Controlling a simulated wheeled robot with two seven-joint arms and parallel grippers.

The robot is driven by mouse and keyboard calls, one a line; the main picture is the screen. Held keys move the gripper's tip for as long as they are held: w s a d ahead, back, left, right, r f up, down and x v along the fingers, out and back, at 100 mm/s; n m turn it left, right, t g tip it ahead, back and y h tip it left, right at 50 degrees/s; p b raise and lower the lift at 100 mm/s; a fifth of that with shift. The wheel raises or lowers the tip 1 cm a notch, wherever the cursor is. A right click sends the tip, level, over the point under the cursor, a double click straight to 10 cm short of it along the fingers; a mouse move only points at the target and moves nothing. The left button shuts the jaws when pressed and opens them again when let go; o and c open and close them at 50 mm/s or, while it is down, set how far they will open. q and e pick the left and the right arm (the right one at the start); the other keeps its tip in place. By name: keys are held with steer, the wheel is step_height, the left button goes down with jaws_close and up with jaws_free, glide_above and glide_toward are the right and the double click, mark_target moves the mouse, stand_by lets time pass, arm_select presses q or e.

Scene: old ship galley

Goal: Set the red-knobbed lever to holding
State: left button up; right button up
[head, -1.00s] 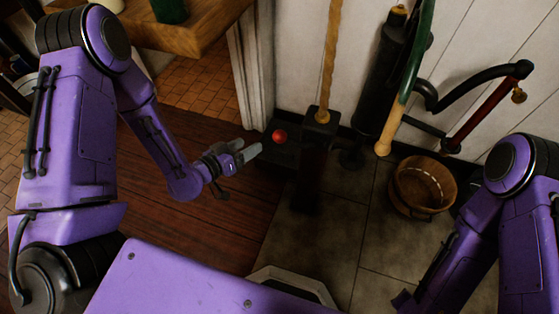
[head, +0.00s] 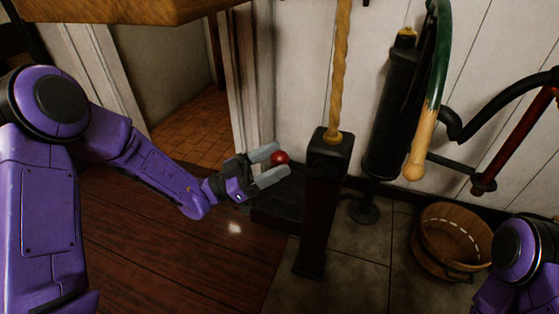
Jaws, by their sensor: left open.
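The lever's round red knob (head: 280,158) shows left of a dark post, near the middle of the head view. The lever's shaft and any position markings cannot be made out. My left gripper (head: 277,164) is open, its two pale fingers pointing right toward the knob. The knob appears at the fingertips, in line with the gap between them. I cannot tell whether either finger touches it. My right gripper is out of view; only part of my right arm shows at the lower right.
A dark post (head: 321,205) with a rope (head: 341,70) rising from its top stands just right of the knob. A black cylinder with a green-and-tan handle (head: 419,145) is farther right. A wooden bucket (head: 450,240) sits on the tiles. A wooden ledge (head: 110,12) overhangs at upper left.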

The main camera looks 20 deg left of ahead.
arm_select(q)
steer(key=shift+x, duration=0.9)
